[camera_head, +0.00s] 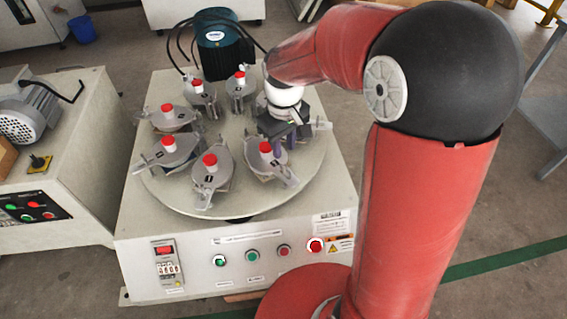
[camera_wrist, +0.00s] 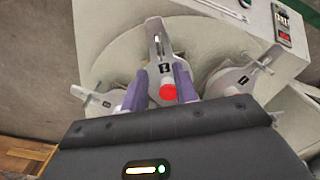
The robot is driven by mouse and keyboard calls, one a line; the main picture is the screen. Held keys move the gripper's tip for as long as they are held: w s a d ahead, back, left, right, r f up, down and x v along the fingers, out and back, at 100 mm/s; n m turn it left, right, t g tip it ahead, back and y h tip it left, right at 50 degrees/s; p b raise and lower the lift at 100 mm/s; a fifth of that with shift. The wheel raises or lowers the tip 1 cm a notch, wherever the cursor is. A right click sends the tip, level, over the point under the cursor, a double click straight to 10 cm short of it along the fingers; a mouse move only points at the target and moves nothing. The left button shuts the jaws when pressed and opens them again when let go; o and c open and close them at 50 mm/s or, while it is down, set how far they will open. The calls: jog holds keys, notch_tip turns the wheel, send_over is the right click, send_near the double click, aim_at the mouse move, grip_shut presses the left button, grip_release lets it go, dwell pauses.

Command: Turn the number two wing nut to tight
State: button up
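Several grey clamps with red caps stand in a ring on a round plate (camera_head: 235,207). Each has a silver winged piece at its outer end; I cannot read which is number two. My gripper (camera_head: 287,143) is over the right side of the plate, just behind the front-right clamp (camera_head: 264,160). In the wrist view my gripper (camera_wrist: 160,70) has its two purple fingers apart. The winged piece (camera_wrist: 157,42) lies beyond the fingertips. Finger contact is unclear.
The plate sits on a white machine (camera_head: 140,262) with buttons and a counter on its front. A dark green motor (camera_head: 217,45) with black cables stands behind. A second white machine (camera_head: 75,150) is at the left. Neighbouring clamps (camera_wrist: 232,80) flank the gripper closely.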

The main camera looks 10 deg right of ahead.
aim_at(284, 166)
notch_tip(284, 166, down, 7)
jog(key=shift+f+b, duration=0.15)
jog(key=shift+b, duration=0.5)
grip_shut()
